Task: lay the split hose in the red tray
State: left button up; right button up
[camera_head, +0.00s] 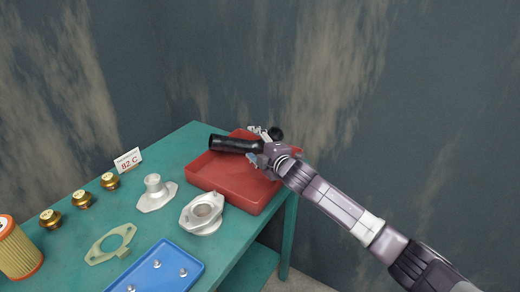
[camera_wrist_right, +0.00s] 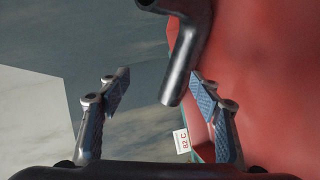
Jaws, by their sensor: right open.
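The split hose (camera_head: 232,144) is a black bent tube at the back of the red tray (camera_head: 228,182). Its left end reaches past the tray's back left rim, and a second dark round end shows behind my gripper. I cannot tell whether it rests on the rim or is just above it. My right gripper (camera_head: 260,147) is over the back of the tray, at the hose. In the right wrist view its fingers (camera_wrist_right: 158,86) are spread wide, and the hose (camera_wrist_right: 188,58) shows beyond them, nearer the right finger, not gripped. My left gripper is not in view.
A wall stands behind.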

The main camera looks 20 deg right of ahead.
jog(key=v, duration=1.1)
jog(key=shift+s+b, duration=0.25)
jog(key=shift+b, duration=0.2)
jog(key=shift+d, duration=0.1)
